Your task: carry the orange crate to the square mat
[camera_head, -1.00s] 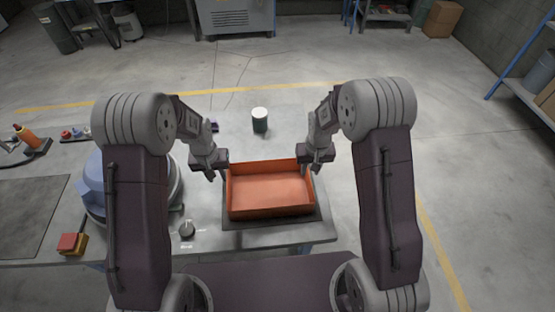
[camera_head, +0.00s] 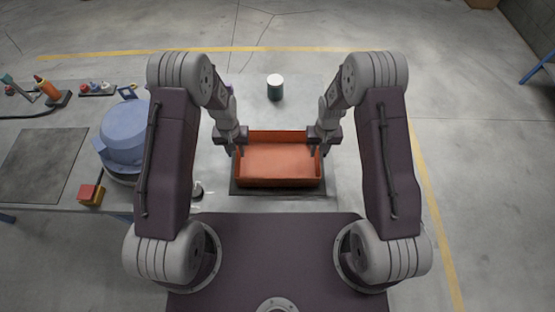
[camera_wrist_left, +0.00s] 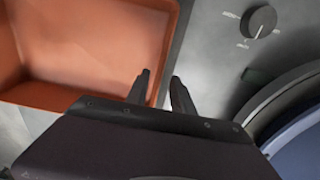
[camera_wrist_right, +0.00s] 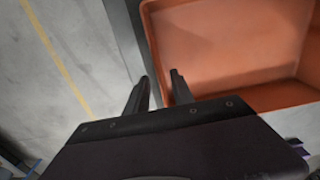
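The orange crate (camera_head: 278,163), an open shallow box, sits on a dark mat (camera_head: 278,191) near the table's front edge. A second, larger dark mat (camera_head: 42,163) lies bare at the far left of the table. My left gripper (camera_head: 238,150) is at the crate's left wall; in the left wrist view its fingers (camera_wrist_left: 161,88) are apart, one over the crate's inside and one outside. My right gripper (camera_head: 318,150) is at the right wall; its fingers (camera_wrist_right: 158,85) are apart, likewise on either side of the wall. Firm contact is not visible.
A dark green canister with a white top (camera_head: 275,88) stands behind the crate. A small knob (camera_head: 197,190) is left of it.

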